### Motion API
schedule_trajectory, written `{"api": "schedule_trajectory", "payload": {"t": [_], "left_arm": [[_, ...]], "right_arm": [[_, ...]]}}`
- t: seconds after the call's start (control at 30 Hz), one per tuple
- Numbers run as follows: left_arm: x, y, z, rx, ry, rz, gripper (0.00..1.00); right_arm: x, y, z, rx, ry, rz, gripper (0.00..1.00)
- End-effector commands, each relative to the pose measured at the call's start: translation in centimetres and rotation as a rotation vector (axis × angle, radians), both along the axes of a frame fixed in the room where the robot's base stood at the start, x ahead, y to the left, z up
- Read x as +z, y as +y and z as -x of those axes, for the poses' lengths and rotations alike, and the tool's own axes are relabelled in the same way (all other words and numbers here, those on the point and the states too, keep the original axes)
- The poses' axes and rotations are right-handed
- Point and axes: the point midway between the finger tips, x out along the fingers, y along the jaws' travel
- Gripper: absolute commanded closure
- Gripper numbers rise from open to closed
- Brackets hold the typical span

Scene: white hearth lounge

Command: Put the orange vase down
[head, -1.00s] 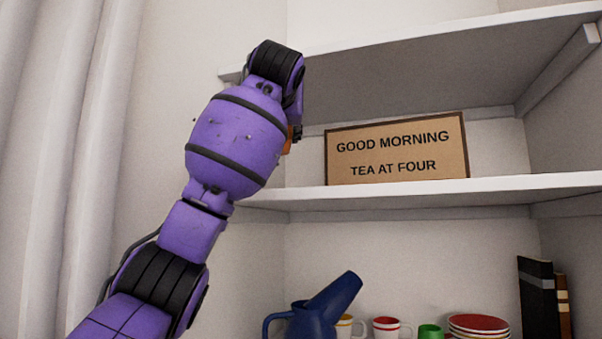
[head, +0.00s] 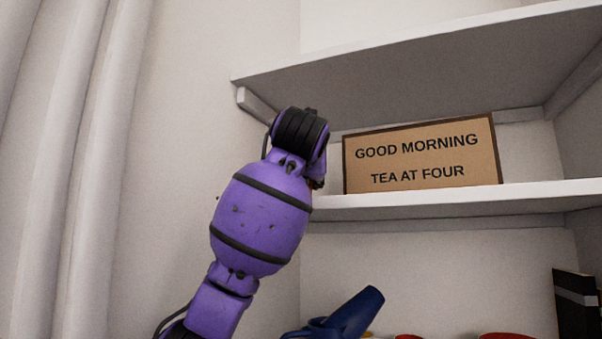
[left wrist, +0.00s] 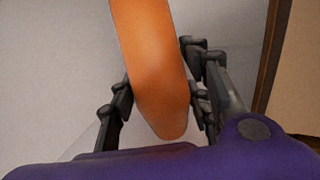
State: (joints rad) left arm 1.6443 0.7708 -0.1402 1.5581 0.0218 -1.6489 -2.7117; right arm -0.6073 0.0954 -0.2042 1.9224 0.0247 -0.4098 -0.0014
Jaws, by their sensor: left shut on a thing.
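The orange vase (left wrist: 150,60) fills the middle of the left wrist view, its narrowing end between the dark fingers. My left gripper (left wrist: 160,88) is shut on it. In the head view my left arm hides nearly all of the gripper and vase; only a tiny orange trace shows beside the wrist, at the left end of the middle shelf (head: 420,202). I cannot tell whether the vase touches the shelf. My right gripper is in neither view.
A framed sign (head: 420,155) stands on the middle shelf, right of my left wrist. The upper shelf (head: 420,68) hangs above. Below are a blue jug (head: 352,314), parts of red dishes and dark books (head: 577,305). Pale curtains (head: 60,150) hang at left.

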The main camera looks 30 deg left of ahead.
Motion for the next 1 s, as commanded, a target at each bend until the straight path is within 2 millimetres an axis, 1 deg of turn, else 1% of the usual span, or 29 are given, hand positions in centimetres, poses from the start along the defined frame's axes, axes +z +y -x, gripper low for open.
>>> {"api": "schedule_trajectory", "payload": {"t": [0.13, 0.17, 0.27, 0.3, 0.57, 0.67, 0.77, 1.0], "left_arm": [[-0.4, 0.0, 0.0, 0.001, -0.001, -0.002, 0.94], [-0.4, 0.0, 0.0, 0.001, 0.0, 0.0, 0.52], [-0.4, 0.0, 0.0, 0.0, 0.0, 0.0, 0.39], [-0.4, 0.0, 0.0, 0.0, 0.0, 0.0, 0.37], [-0.3, 0.0, 0.0, 0.0, 0.0, 0.0, 0.37], [0.1, -0.1, 0.0, -0.002, -0.001, 0.0, 0.37], [0.2, -0.5, 1.1, 0.0, -0.003, -0.001, 0.37], [0.2, -2.7, 5.8, 0.0, -0.005, -0.003, 0.37]], "right_arm": [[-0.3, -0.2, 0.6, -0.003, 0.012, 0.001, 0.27], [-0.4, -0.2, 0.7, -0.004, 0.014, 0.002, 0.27], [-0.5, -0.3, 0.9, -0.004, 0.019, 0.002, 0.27], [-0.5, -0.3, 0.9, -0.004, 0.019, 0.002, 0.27], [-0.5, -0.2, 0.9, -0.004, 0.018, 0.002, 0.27], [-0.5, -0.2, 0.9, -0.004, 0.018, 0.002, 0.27], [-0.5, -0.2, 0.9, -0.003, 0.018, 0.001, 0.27], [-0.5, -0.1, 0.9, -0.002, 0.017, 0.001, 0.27]]}}
